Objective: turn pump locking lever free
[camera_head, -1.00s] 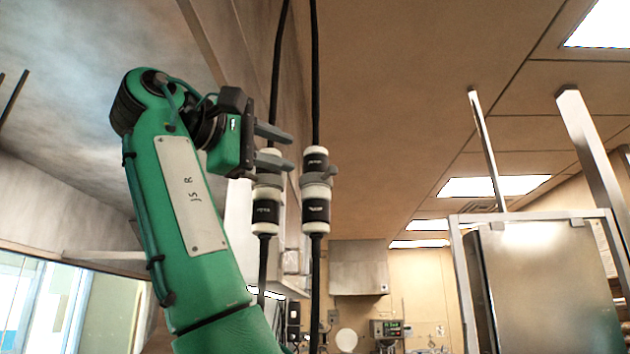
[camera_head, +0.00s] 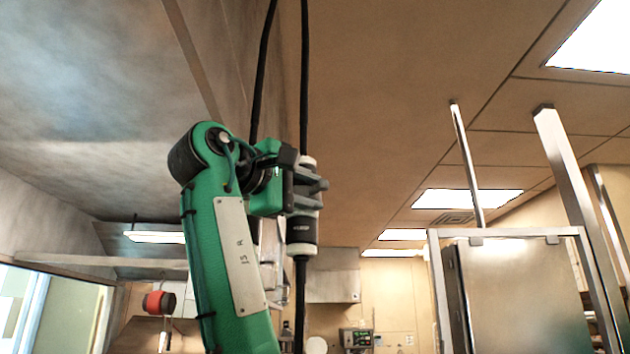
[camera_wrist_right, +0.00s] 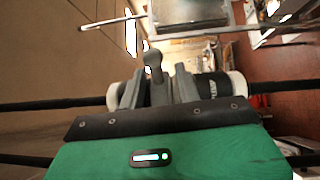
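Two black hoses hang down in the head view. The right hose carries a black-and-white coupling (camera_head: 302,232) with a grey collar. My right gripper (camera_head: 322,186) is at this coupling, its fingers pointing right across the collar. In the right wrist view, a grey lever with a rounded knob (camera_wrist_right: 152,62) rises between the two grey fingers (camera_wrist_right: 160,75). The fingers stand apart on either side of it; firm contact is not visible. The coupling's black body (camera_wrist_right: 208,88) lies behind the fingers. The left hose's coupling is mostly hidden behind my right arm. My left gripper is out of view.
The left hose (camera_head: 262,85) passes close behind my right wrist. A metal cabinet in a frame (camera_head: 515,295) stands at the right. A red-and-black round object (camera_head: 159,303) is at lower left. The space right of the coupling is open.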

